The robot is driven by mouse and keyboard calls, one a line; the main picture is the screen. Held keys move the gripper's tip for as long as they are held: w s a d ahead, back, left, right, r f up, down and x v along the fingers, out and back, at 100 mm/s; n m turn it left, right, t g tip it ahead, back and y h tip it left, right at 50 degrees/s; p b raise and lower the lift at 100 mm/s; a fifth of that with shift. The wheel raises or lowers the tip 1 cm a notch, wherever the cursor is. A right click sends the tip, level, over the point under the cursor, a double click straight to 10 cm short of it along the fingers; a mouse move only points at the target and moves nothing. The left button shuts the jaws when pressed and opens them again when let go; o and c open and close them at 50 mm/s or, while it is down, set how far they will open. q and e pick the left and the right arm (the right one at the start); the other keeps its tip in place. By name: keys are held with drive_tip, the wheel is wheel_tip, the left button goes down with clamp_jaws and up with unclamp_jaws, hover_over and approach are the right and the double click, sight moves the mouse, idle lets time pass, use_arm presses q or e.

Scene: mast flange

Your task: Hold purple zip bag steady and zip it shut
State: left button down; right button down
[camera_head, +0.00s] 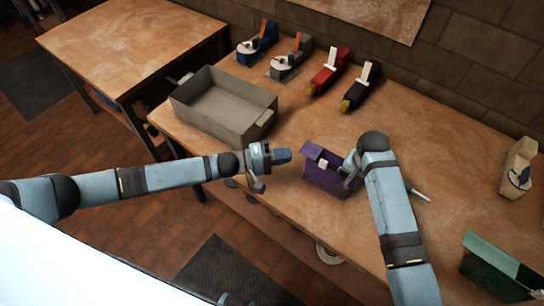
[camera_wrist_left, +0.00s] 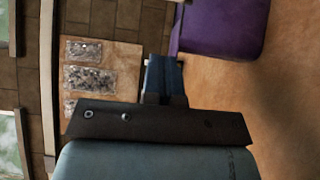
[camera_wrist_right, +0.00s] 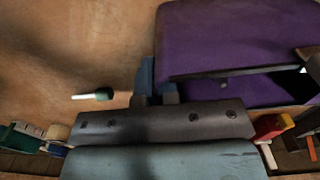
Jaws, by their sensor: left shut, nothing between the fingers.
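The purple zip bag (camera_head: 318,177) stands near the front edge of the table; it also shows in the left wrist view (camera_wrist_left: 222,25) and the right wrist view (camera_wrist_right: 235,38). A gap shows along its mouth in the right wrist view, and a small pale piece sits at its top in the head view. My right gripper (camera_head: 350,170) is at the bag's right end, its fingers (camera_wrist_right: 158,85) close together at the bag's edge, seemingly gripping it; one fingertip is partly hidden. My left gripper (camera_head: 285,156) is shut and empty, just left of the bag and apart from it.
A grey open bin (camera_head: 190,108) stands at the back left. Several tape dispensers, one red (camera_head: 330,76), line the back. A white-and-green marker (camera_head: 418,193) lies right of my right arm. A green box (camera_head: 500,266) is at the front right. Table between bag and dispensers is clear.

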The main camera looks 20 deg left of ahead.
sight(325, 166)
use_arm(q)
drive_tip(key=w+d, duration=0.1)
drive_tip(key=d, duration=0.6)
drive_tip(key=shift+d, duration=0.15)
drive_tip(key=d, duration=0.2)
drive_tip(key=s+d, duration=0.1)
drive_tip(key=shift+d, duration=0.4)
drive_tip(key=shift+a, duration=0.15)
